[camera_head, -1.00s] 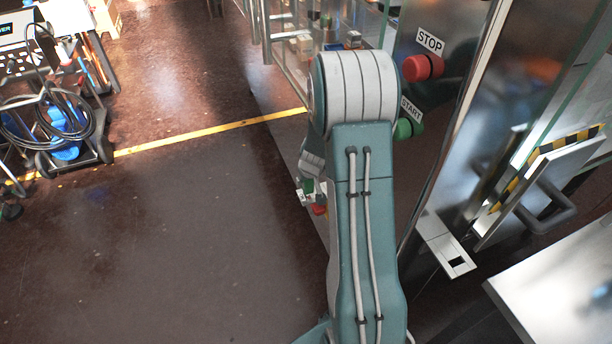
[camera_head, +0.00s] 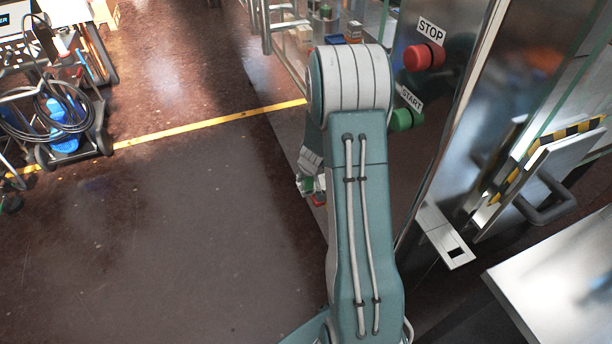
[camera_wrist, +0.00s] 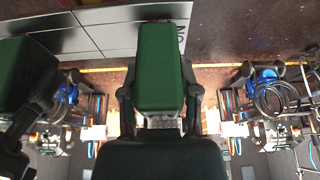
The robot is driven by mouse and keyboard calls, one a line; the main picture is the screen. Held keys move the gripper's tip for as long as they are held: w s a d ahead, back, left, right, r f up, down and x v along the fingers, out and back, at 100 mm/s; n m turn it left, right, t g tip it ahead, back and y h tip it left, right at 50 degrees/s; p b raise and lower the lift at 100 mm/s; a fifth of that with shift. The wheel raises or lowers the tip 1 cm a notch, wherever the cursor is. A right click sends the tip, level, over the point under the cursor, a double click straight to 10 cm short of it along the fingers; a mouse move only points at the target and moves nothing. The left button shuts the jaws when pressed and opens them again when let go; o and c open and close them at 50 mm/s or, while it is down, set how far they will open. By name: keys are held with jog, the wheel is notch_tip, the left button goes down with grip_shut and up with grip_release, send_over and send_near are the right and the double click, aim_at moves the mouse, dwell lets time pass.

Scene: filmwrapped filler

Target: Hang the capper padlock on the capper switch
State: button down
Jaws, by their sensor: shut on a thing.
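My gripper (camera_wrist: 160,95) is shut on a green block-shaped thing, seemingly the capper padlock (camera_wrist: 160,65), with one dark finger on each side. Its shackle cannot be made out. In the head view my gripper (camera_head: 308,184) shows only in part, low beside the machine and left of my arm. A bit of green (camera_head: 321,183) shows there. A small red part (camera_head: 319,199) lies just below it; I cannot tell whether it belongs to the capper switch. My arm hides much of this area. I cannot tell whether padlock and switch touch.
A red STOP button (camera_head: 424,56) and a green START button (camera_head: 405,119) stick out from the metal panel right of my arm. A cart with coiled cable (camera_head: 50,120) stands at the left. A barred handle (camera_head: 548,203) is at the right. The floor between cart and machine is clear.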

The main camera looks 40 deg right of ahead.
jog(key=shift+s+f, duration=0.1)
jog(key=shift+f, duration=0.25)
dwell(0.6)
jog(key=shift+c, duration=1.3)
grip_release()
jog(key=shift+s+r, duration=0.1)
jog(key=shift+r, duration=0.5)
jog(key=v, duration=1)
jog(key=shift+r, duration=0.3)
jog(key=shift+s+a, duration=0.1)
jog(key=shift+s, duration=0.05)
